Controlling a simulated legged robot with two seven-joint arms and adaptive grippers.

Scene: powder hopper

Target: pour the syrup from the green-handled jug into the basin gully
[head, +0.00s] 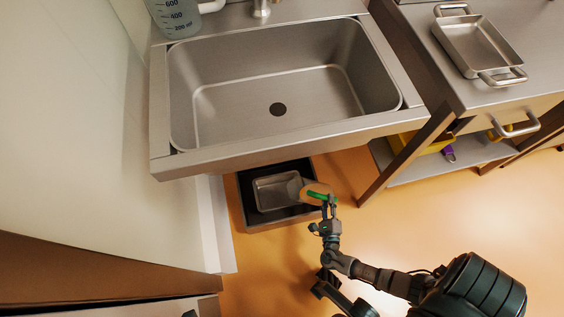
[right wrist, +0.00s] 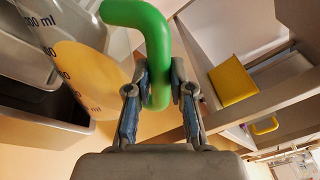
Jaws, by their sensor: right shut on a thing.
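The green-handled jug (head: 316,190) is clear, with amber syrup inside. In the head view it is below the sink's front edge, its clear end toward the left, near the small steel pan (head: 277,207). That pan stands in a dark recessed tray (head: 248,200) on the floor under the sink, likely the gully. My right gripper (head: 328,203) is shut on the green handle, which shows large in the right wrist view (right wrist: 150,40); the jug's ml marks (right wrist: 75,75) show there beside it. I cannot see a stream. My left gripper is not in view.
The steel sink basin (head: 225,105) with a round drain hangs above the tray. A measuring jug (head: 175,20) stands at its back left. A counter at right holds a steel pan with handles (head: 475,48). A shelf below holds a yellow item (head: 437,142). Orange floor is open at right.

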